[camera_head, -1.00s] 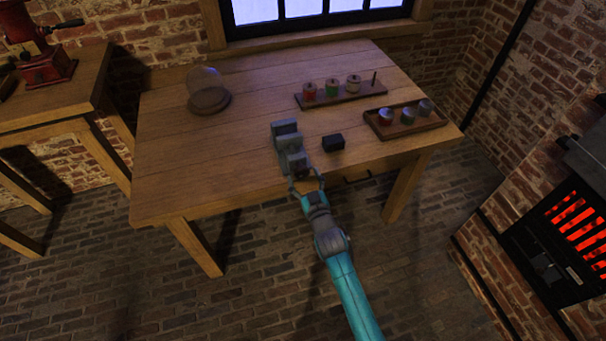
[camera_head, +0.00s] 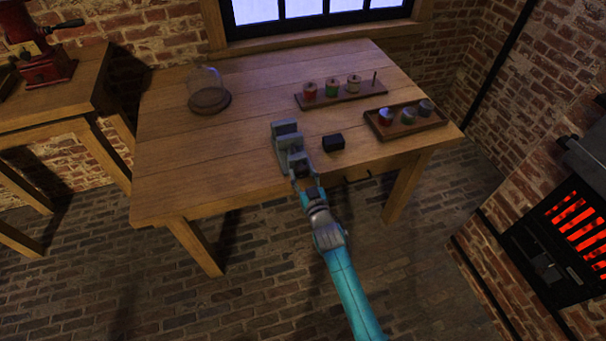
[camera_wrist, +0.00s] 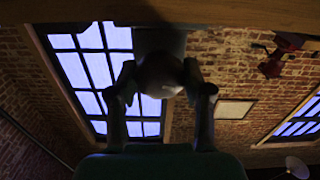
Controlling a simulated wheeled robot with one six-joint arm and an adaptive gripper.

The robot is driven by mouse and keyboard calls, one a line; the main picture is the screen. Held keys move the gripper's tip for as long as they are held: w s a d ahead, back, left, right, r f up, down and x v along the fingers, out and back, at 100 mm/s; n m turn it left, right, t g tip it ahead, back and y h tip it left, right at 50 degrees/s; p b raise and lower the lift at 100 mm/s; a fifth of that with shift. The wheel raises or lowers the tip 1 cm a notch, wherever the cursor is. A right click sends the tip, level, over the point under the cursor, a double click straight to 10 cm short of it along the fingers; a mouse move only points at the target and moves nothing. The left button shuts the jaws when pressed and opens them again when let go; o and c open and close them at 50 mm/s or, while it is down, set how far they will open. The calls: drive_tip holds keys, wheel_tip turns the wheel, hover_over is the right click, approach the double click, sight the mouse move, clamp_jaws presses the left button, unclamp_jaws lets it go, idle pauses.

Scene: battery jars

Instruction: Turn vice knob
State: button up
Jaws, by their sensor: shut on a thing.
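The grey vice (camera_head: 289,141) stands at the front edge of the wooden table. My gripper (camera_head: 306,182) is at the vice's near end, just off the table edge. In the wrist view my gripper (camera_wrist: 163,90) has its two fingers on either side of the rounded dark vice knob (camera_wrist: 160,72), shut on it. The knob is mostly hidden by my gripper in the head view. The vice body shows dimly behind the knob in the wrist view.
A small black block (camera_head: 333,142) lies right of the vice. A glass dome (camera_head: 208,92) stands at the left, a dark rack with several spools (camera_head: 342,95) and a tray of jars (camera_head: 405,121) at the back right. A glowing stove (camera_head: 570,235) is at the right.

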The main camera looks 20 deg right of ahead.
drive_tip(key=shift+m, duration=0.5)
drive_tip(key=o, duration=1.2)
drive_tip(key=shift+c, duration=0.2)
drive_tip(key=s, duration=1.2)
